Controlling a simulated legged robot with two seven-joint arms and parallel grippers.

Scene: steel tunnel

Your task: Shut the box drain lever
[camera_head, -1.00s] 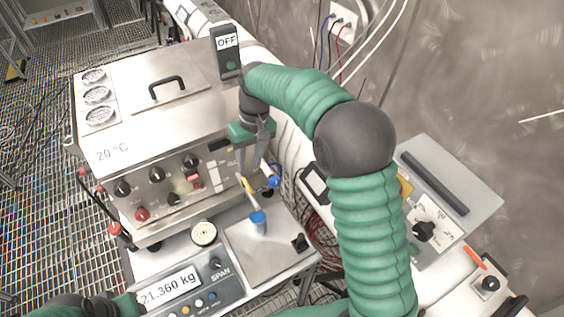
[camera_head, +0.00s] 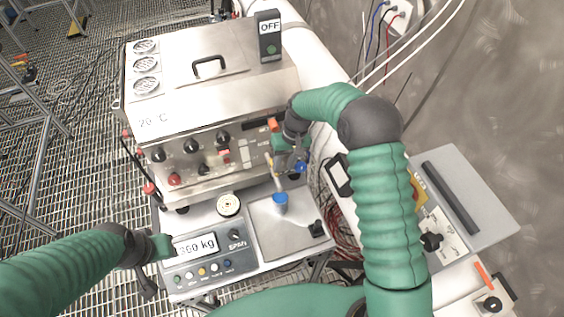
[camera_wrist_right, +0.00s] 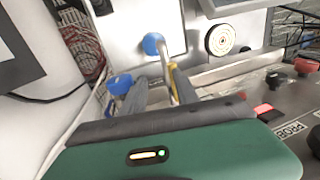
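The steel box (camera_head: 205,108) stands on the bench with its lid down. A blue knob (camera_head: 301,167), possibly the drain lever's end, is at its front right corner. It also shows in the right wrist view (camera_wrist_right: 120,84), just left of my fingers. My right gripper (camera_head: 281,163) is beside this knob; its fingers look apart in the right wrist view (camera_wrist_right: 160,85). A thin rod with a yellow band and a blue end (camera_wrist_right: 152,43) shows between and beyond them; I cannot tell if they touch it. My left gripper (camera_head: 160,246) is by the scale's display, fingers unclear.
The scale (camera_head: 205,266) has a metal plate (camera_head: 262,238) below the rod's blue end. A round dial (camera_head: 228,205) lies beside it. Knobs line the box's front. Cables hang at the right.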

